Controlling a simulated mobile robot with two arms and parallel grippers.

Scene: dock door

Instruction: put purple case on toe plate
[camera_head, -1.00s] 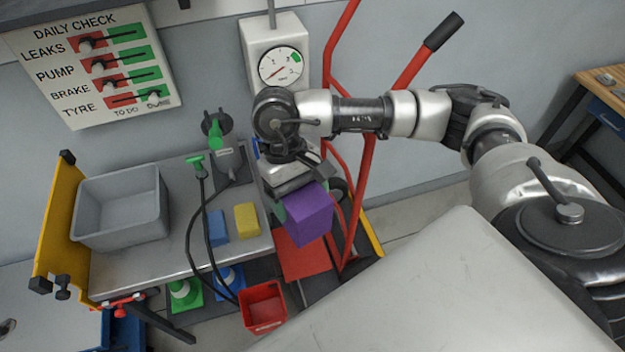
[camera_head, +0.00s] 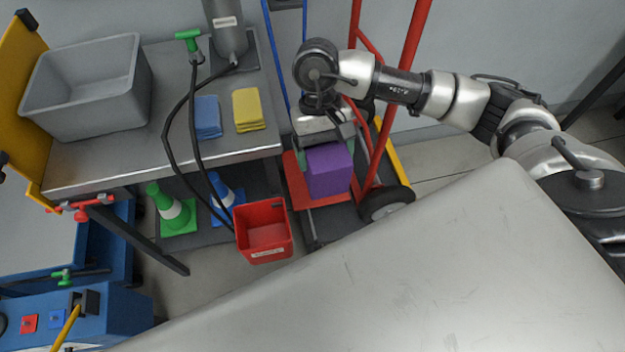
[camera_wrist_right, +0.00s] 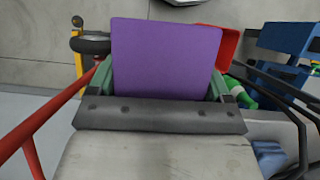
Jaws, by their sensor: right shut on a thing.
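The purple case (camera_head: 328,170) is a box held in my right gripper (camera_head: 326,148). In the right wrist view the case (camera_wrist_right: 166,58) sits between the two green-padded fingers (camera_wrist_right: 162,88), which are shut on it. In the head view the case is in front of the red toe plate (camera_head: 299,190) of the red hand truck, and covers much of it. I cannot tell whether the case touches the plate. My left gripper is not in view.
The hand truck's red frame (camera_head: 398,95) and black wheel (camera_head: 386,204) are right of the case. A steel bench (camera_head: 110,171) holds a grey tub (camera_head: 88,97), a blue cloth (camera_head: 207,118) and a yellow cloth (camera_head: 247,108). Cones stand below.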

